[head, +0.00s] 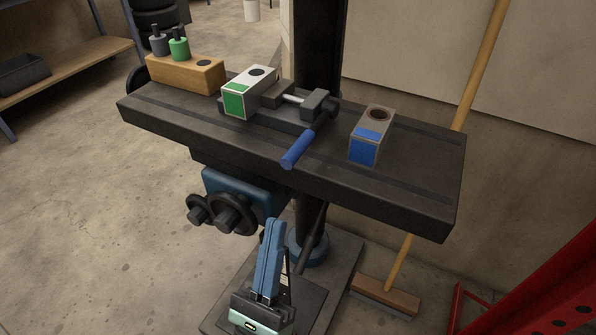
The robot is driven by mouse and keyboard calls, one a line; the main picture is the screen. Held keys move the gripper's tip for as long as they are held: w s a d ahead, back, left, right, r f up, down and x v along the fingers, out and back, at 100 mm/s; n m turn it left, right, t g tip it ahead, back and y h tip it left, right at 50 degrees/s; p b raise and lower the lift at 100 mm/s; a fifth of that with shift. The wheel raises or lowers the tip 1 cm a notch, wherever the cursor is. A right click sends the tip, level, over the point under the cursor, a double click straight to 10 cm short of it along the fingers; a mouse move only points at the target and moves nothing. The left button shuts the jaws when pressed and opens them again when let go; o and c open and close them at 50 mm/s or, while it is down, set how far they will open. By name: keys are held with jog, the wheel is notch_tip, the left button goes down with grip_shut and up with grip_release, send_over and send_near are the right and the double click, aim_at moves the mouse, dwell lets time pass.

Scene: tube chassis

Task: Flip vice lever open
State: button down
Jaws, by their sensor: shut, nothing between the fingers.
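The vice (265,116) is a dark grey clamp on the machine table (420,165). Its lever has a blue grip (298,149) that points toward the front edge of the table, down and left from the pivot at the vice's right end. A light block with a green face (234,103) sits at the vice's left end, against its jaw. My gripper (273,222) is in the lower middle, below the table's front edge in the picture. Its blue fingers are together and empty, apart from the lever.
A block with a blue face (363,150) stands on the table right of the lever. A wooden holder (190,74) with a grey and a green peg stands at the left. Handwheels (235,214) jut out under the table. A broom (395,270) leans at the right.

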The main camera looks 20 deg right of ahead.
jog(key=shift+s+d+f+m+g+h, duration=0.35)
jog(key=shift+s+f+m+g+h, duration=0.15)
jog(key=shift+s+f+m, duration=0.3)
jog(key=shift+w, duration=0.1)
send_near(312, 131)
jog(key=x, duration=0.3)
jog(key=shift+w+a+r, duration=0.1)
jog(key=shift+w+r, duration=0.1)
jog(key=shift+r, duration=0.05)
jog(key=shift+r+p, duration=0.1)
jog(key=shift+p, duration=0.35)
